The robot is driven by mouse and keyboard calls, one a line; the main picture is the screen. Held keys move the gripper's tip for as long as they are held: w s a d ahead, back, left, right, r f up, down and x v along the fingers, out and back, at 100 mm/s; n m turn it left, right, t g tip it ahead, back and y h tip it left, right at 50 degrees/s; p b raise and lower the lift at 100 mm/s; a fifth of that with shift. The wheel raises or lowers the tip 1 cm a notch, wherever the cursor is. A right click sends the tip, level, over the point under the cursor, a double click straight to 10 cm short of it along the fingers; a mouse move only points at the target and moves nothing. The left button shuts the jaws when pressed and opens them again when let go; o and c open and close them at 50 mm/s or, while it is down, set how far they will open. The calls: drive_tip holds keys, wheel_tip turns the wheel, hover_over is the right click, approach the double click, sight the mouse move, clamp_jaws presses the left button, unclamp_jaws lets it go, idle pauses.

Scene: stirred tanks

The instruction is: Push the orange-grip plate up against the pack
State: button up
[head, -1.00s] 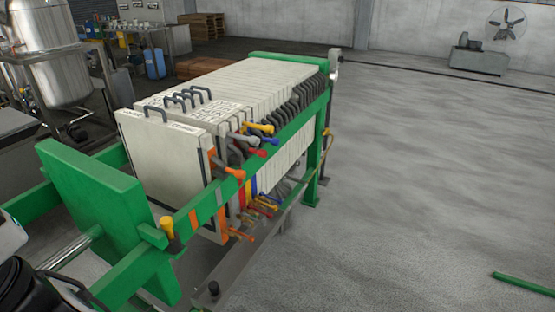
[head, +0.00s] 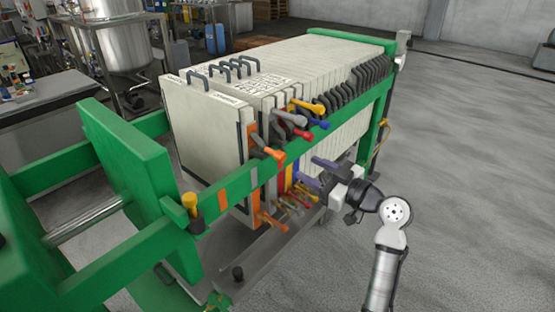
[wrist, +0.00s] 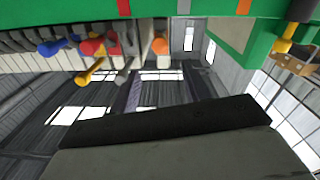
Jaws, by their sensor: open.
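The orange-grip plate (head: 205,128) is the pale upright plate at the near left end of the row in the head view. Its upper orange grip (head: 268,152) sticks out over the green rail, and a lower orange grip (head: 270,222) shows below. The orange grip also shows in the wrist view (wrist: 160,44). The pack (head: 310,68) of pale plates stands behind it; a narrow gap seems to show between them. My gripper (head: 318,175) is open and empty, outside the rail on the right, beside the plates and apart from the orange grip.
Grey, yellow, red and blue grips (head: 305,122) crowd the pack's near end. The green rail (head: 240,185) runs between my gripper and the plates. A green end block (head: 130,175) and a yellow-topped knob (head: 190,205) stand at left. The floor (head: 470,180) at right is clear.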

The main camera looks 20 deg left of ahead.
sight(284, 158)
drive_tip(key=shift+g, duration=0.3)
drive_tip(key=p+x, duration=0.2)
drive_tip(key=x, duration=0.3)
drive_tip(key=p+x, duration=0.2)
drive_tip(key=x, duration=0.3)
drive_tip(key=shift+w+a+f, duration=0.2)
drive_tip(key=shift+a+f, duration=0.05)
drive_tip(key=shift+p+x, duration=0.3)
drive_tip(key=shift+x, duration=0.5)
clamp_jaws()
